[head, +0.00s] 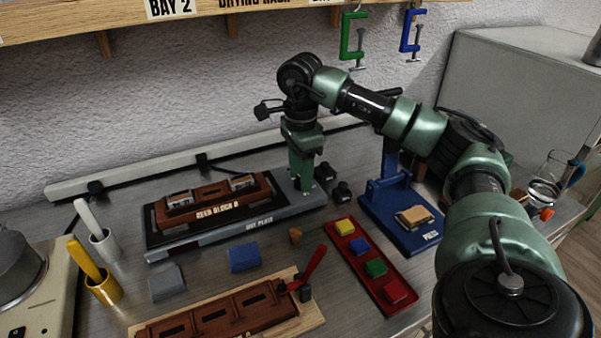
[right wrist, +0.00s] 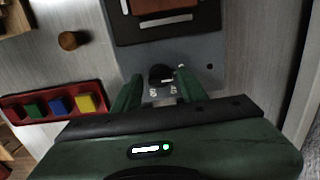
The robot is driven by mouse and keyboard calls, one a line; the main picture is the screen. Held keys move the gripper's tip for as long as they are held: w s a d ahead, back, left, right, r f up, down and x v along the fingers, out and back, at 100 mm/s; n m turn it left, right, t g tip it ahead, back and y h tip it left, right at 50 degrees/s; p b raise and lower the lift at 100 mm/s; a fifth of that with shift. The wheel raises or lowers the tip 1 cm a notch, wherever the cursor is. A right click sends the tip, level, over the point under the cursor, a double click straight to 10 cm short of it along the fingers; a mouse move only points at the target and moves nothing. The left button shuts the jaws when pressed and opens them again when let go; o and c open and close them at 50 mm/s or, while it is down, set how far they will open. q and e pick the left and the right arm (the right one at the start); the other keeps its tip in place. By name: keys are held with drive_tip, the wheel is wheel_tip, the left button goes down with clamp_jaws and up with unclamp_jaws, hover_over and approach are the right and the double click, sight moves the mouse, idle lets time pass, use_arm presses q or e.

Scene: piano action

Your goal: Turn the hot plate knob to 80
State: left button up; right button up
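The hot plate (head: 240,224) is a grey slab with a dark top, lying along the back of the bench. A brown reed block (head: 222,203) rests on it. My right gripper (head: 302,186) points down over the plate's right end and hides the knob in the head view. In the right wrist view, the black round knob (right wrist: 161,73) sits between the tips of my right gripper (right wrist: 157,80), which are apart with a gap on each side. Pale dial marks show beside the knob, but I cannot read its setting. My left gripper is not in view.
A red tray (head: 355,266) with coloured blocks and a blue press (head: 374,207) stand to the right. Small black items (head: 342,191) lie beside the plate. A wooden board (head: 307,317) with a brown block and cups (head: 104,246) are in front and left.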

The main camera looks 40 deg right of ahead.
clamp_jaws()
